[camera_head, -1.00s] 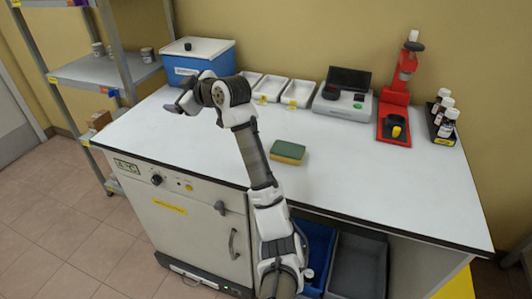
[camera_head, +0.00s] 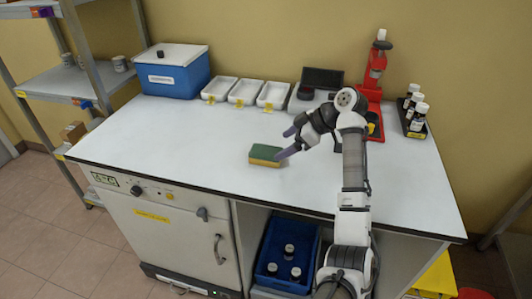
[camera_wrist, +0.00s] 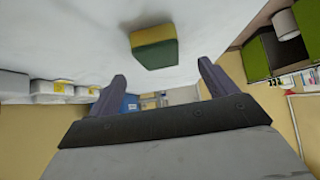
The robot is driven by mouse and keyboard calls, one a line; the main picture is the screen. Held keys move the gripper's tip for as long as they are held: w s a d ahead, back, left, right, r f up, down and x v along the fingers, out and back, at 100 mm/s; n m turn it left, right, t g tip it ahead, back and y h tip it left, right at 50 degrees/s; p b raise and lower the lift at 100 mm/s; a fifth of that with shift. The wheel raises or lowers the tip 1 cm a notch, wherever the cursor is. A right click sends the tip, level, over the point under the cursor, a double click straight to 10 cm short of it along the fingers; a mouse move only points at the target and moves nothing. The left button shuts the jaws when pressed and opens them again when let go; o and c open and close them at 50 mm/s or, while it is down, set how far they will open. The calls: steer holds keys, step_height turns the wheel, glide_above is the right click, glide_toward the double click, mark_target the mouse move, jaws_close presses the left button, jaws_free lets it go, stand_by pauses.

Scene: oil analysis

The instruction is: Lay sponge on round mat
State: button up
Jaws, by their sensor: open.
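The sponge (camera_head: 265,155), green on top and yellow below, lies flat on the white bench. It also shows in the wrist view (camera_wrist: 153,46), beyond the gap between the fingertips. My gripper (camera_head: 287,142) is open and empty, just right of the sponge in the head view, with its purple-grey fingers pointing left. The nearer fingertip looks very close to the sponge's right end; I cannot tell whether it touches. The open fingers also show in the wrist view (camera_wrist: 161,72). I cannot make out a round mat in either view.
A blue box (camera_head: 173,72) and white trays (camera_head: 243,92) stand along the back. A red stand (camera_head: 372,90) and a rack of bottles (camera_head: 415,118) stand at the back right. The bench (camera_head: 170,140) is clear left of the sponge and at the front right.

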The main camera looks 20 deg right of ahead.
mark_target(268, 152)
steer(key=p+x, duration=0.1)
steer(key=x, duration=0.2)
steer(key=p+x, duration=0.1)
steer(key=x, duration=0.1)
steer(key=shift+w+a, duration=0.35)
steer(key=shift+w+a+f+p, duration=0.2)
steer(key=shift+a+f+p, duration=0.15)
steer(key=shift+f, duration=0.2)
steer(key=c, duration=1.1)
steer(key=shift+d+r, duration=0.1)
steer(key=shift+r, duration=0.05)
steer(key=shift+c, duration=0.2)
